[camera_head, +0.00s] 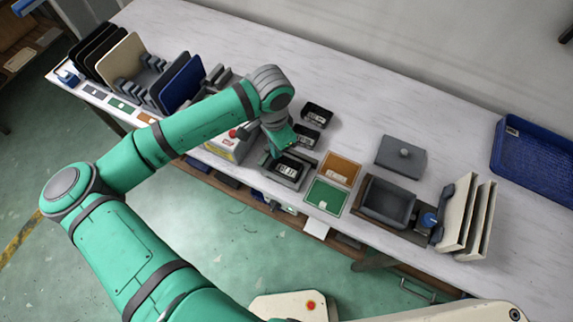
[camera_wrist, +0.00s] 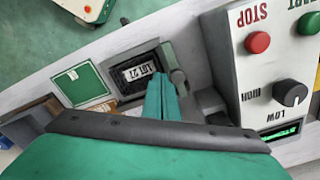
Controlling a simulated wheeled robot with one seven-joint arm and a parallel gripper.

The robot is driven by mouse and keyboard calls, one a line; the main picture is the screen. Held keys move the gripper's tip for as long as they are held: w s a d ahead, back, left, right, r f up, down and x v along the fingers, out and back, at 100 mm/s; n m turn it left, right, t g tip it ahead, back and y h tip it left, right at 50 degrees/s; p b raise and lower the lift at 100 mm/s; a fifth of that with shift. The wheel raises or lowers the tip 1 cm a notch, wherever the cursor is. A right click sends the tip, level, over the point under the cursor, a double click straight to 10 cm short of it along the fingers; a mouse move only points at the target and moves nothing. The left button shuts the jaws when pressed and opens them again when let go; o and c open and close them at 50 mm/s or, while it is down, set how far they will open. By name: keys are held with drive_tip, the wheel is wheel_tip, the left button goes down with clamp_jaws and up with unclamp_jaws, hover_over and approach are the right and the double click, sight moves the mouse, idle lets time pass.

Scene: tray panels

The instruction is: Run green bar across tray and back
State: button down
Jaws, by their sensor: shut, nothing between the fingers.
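A black tray (camera_wrist: 140,72) with a white lot label sits in a grey holder in the wrist view. It also shows in the head view (camera_head: 286,167), partly behind my gripper. A dull green bar (camera_wrist: 169,55) lies along the right edge of the tray in the wrist view, with a grey knob (camera_wrist: 178,77) close by. In the head view my gripper hides the bar. My gripper (camera_wrist: 160,80) is shut and empty, its green fingers beside the tray's right end and close to the bar. I cannot tell whether they touch it.
A control box (camera_wrist: 262,70) with stop button and dial stands close to the right of my gripper. Two black trays (camera_head: 317,113) (camera_head: 306,136) stand behind. Orange (camera_head: 340,168) and green (camera_head: 326,196) panels lie right of the holder. A blue crate (camera_head: 535,155) is far right.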

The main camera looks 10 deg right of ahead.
drive_tip(key=shift+s+d, duration=0.2)
drive_tip(key=shift+d, duration=0.15)
drive_tip(key=shift+r, duration=0.15)
wheel_tip(320, 180, up, 7)
idle(0.9)
idle(0.4)
